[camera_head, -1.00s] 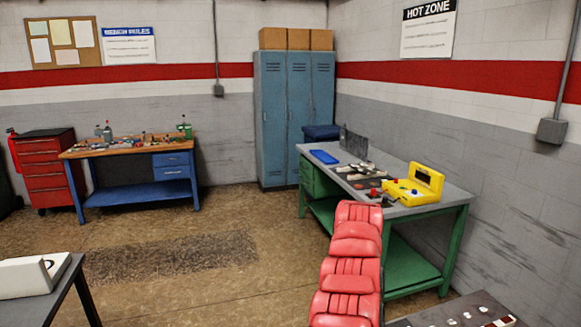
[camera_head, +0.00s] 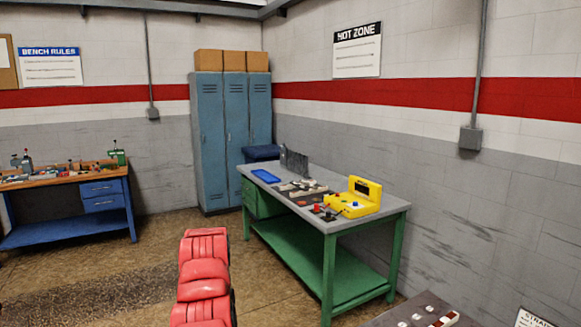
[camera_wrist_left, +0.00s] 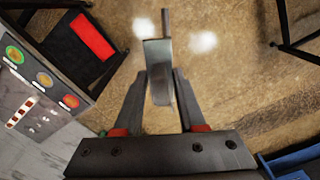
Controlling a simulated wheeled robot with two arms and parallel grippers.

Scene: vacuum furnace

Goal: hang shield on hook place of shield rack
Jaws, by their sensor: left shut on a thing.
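In the left wrist view my left gripper (camera_wrist_left: 160,95) is shut on a grey metal piece (camera_wrist_left: 158,58), which I take to be the shield. It is seen nearly edge-on, with a thin grey strip sticking up from its top. Its full shape is hidden by this angle. It is held clear above the brown floor. Neither my left gripper nor the held piece shows in the head view. My right gripper is not in view. I cannot make out the shield rack or its hook in either view.
A green workbench (camera_head: 330,235) with a yellow case (camera_head: 358,200) stands along the right wall. Blue lockers (camera_head: 212,140) fill the corner. A blue bench (camera_head: 75,220) is at left. A dark surface (camera_head: 395,318) shows at bottom right. A button panel (camera_wrist_left: 45,85) is beside my left gripper.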

